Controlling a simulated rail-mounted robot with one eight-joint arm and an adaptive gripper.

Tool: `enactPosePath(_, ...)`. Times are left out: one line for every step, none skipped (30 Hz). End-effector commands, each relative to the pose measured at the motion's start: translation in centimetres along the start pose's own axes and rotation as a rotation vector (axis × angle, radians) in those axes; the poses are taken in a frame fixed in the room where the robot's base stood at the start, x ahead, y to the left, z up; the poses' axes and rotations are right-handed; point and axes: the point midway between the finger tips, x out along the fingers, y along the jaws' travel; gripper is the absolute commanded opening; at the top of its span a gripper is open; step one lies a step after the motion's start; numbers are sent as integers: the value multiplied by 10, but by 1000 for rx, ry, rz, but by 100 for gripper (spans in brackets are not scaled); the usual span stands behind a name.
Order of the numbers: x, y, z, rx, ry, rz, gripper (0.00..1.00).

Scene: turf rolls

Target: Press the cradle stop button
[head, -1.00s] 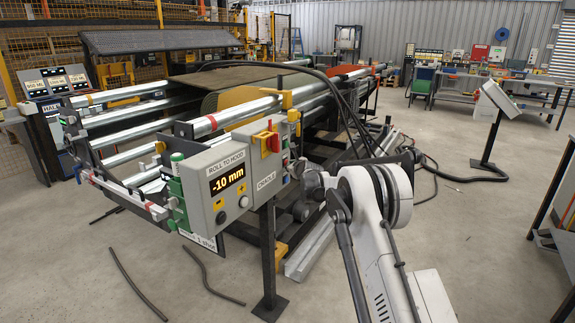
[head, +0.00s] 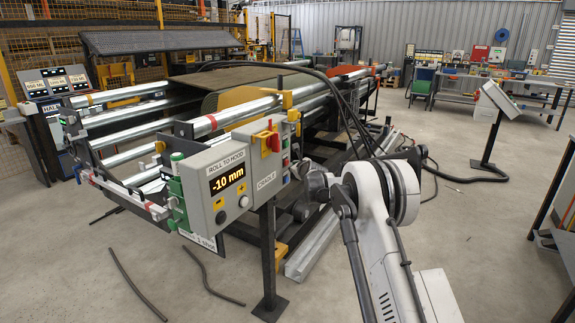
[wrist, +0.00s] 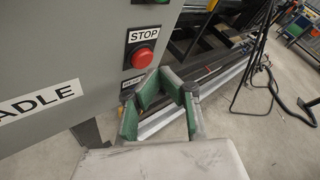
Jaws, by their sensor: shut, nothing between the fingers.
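The red round stop button (wrist: 142,57) sits under a white STOP label (wrist: 143,36) on the grey cradle panel in the wrist view. My gripper (wrist: 169,78) is shut and empty. Its green-padded fingertips are just below and to the right of the button in the picture, over the panel's edge. I cannot tell how far the tips are from the panel surface. In the head view, the grey cradle control box (head: 220,190) reads -10 mm, and my wrist is beside its right side face.
A small label (wrist: 132,82) under the button is partly hidden by my finger. The roller cradle (head: 140,118) stands behind the box, with black hoses (head: 345,100) arching over it. A post (head: 268,265) supports the box.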

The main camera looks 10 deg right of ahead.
Motion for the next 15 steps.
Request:
enactPosePath(0,0,0,0,0,0,0)
enactPosePath(0,0,0,0,0,0,0)
enactPosePath(0,0,0,0,0,0,0)
enactPosePath(-1,-1,0,0,0,0,0)
enactPosePath(-1,-1,-1,1,0,0,0)
enactPosePath(-3,-3,-2,1,0,0,0)
enactPosePath(-4,-4,-4,2,0,0,0)
enactPosePath(-6,-5,-5,2,1,-1,0)
enactPosePath(-9,-7,-7,1,1,-1,0)
enactPosePath(-10,-8,-8,1,1,-1,0)
enactPosePath(-12,-9,-10,1,1,-1,0)
enactPosePath(-15,-11,-12,2,1,-1,0)
enactPosePath(-17,-12,-13,2,1,-1,0)
enactPosePath(-18,-14,-14,1,1,-1,0)
enactPosePath(-21,-16,-16,1,1,-1,0)
